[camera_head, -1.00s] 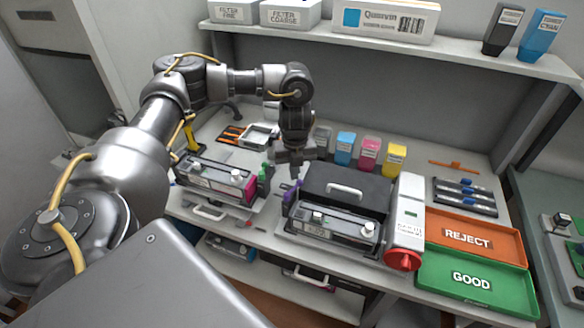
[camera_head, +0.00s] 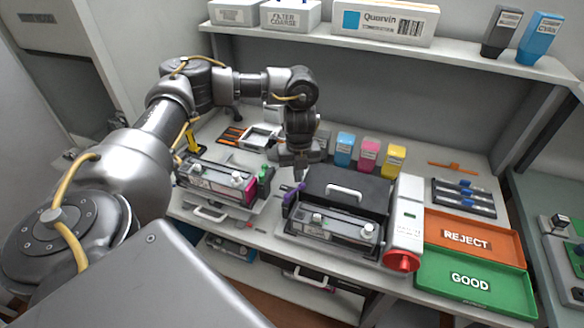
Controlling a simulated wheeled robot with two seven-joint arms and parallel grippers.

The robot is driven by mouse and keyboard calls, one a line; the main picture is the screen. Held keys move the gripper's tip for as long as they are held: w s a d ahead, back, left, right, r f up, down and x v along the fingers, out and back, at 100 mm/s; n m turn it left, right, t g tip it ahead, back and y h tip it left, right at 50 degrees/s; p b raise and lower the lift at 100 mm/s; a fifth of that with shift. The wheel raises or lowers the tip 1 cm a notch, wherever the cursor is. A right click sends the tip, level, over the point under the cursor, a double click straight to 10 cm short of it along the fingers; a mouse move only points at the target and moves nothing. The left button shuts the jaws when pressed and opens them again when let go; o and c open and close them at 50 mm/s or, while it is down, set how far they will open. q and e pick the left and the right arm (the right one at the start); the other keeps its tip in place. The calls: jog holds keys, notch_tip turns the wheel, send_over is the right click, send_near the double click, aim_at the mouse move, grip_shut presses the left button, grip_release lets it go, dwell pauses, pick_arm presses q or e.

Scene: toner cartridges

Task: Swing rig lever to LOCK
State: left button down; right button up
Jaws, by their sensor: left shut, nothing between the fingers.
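The black rig (camera_head: 346,187) stands mid-bench with a grey handle on its lid and a toner cartridge (camera_head: 333,229) lying along its front. My left gripper (camera_head: 299,174) points down just behind and above this purple part, by the rig's back left corner. It is shut and empty. Whether it touches the purple part or the rig cannot be told. My right gripper is not in view.
A white unit with a red knob (camera_head: 402,262) adjoins the rig. Toner bottles (camera_head: 369,154) stand behind. REJECT (camera_head: 500,262) and GOOD (camera_head: 515,299) trays lie at the right.

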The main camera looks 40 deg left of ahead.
pick_arm(q)
jog(key=shift+d, duration=0.15)
jog(key=shift+d+p, duration=0.4)
dwell(0.4)
jog(key=shift+d+p, duration=0.3)
jog(key=shift+d, duration=0.25)
jog(key=shift+s+d+p, duration=0.1)
jog(key=shift+d+p, duration=0.4)
jog(key=shift+d, duration=0.05)
dwell(0.4)
